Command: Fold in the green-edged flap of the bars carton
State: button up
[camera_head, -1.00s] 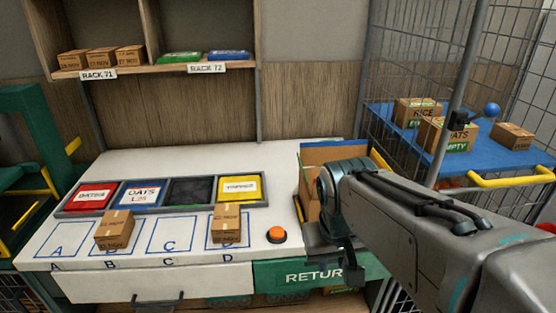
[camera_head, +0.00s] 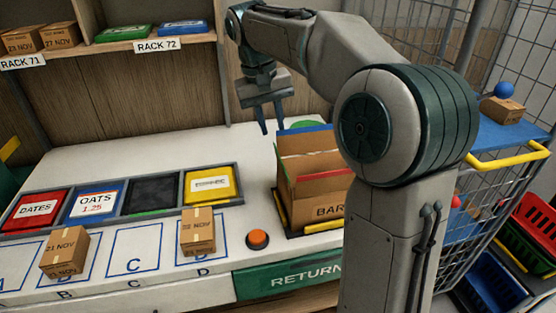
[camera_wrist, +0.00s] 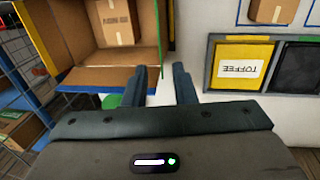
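The bars carton (camera_head: 312,198) stands open at the right of the bench, its front label partly hidden by my arm. In the wrist view the carton (camera_wrist: 82,40) holds a taped brown box (camera_wrist: 115,24). A thin green edge (camera_wrist: 159,40) runs along the carton's right side there; the flap is seen nearly edge-on, so its exact tilt is unclear. A blue-edged flap (camera_wrist: 100,78) spreads outward on the side nearest my gripper. My gripper (camera_head: 273,130) is open and empty, fingers pointing down, beyond the carton's back left corner. Its fingers (camera_wrist: 161,84) appear apart from the carton.
An orange button (camera_head: 258,239) sits left of the carton. Two small boxes stand at B (camera_head: 64,252) and D (camera_head: 198,232). Bins, including a yellow one (camera_head: 209,184), line the bench's left. A round green thing (camera_wrist: 110,100) lies behind the carton. A wire cage (camera_head: 500,60) stands right.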

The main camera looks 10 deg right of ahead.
aim_at(280, 162)
jog(key=f, duration=0.4)
jog(key=d+f, duration=0.1)
jog(key=f, duration=0.3)
jog(key=d+f, duration=0.1)
jog(key=f, duration=0.2)
jog(key=shift+d+f, duration=0.1)
jog(key=shift+f, duration=0.3)
grip_shut()
